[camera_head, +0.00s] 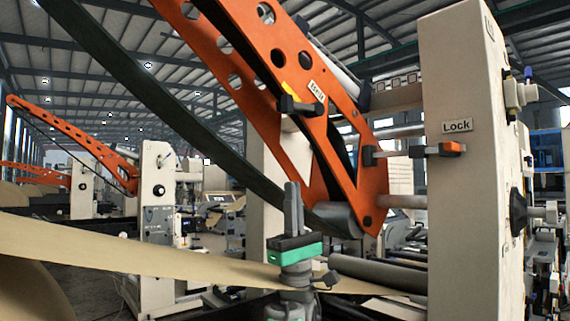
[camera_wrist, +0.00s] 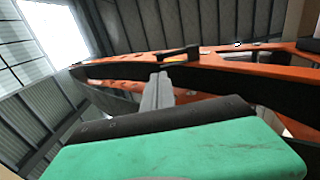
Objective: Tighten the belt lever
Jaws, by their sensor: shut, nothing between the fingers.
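A black lever (camera_head: 300,105) sits on the orange arm (camera_head: 272,62), just below a small white label (camera_head: 316,91) too small to read surely; I take it for the belt lever. A yellow mark shows above its left end. My gripper (camera_head: 293,188) points upward, its grey fingers shut with nothing between them. In the head view it is below the lever, apart from it. In the wrist view the shut fingers (camera_wrist: 159,78) reach toward a dark lever-like part (camera_wrist: 178,54) on the orange arm, with a gap that I cannot measure.
A second lever with an orange tip (camera_head: 450,149) is under the "Lock" label (camera_head: 457,126) on the beige post (camera_head: 465,220). A dark belt (camera_head: 190,115) runs along the orange arm. Brown kraft web (camera_head: 150,258) passes behind my gripper. A grey roller (camera_head: 375,270) lies to the right.

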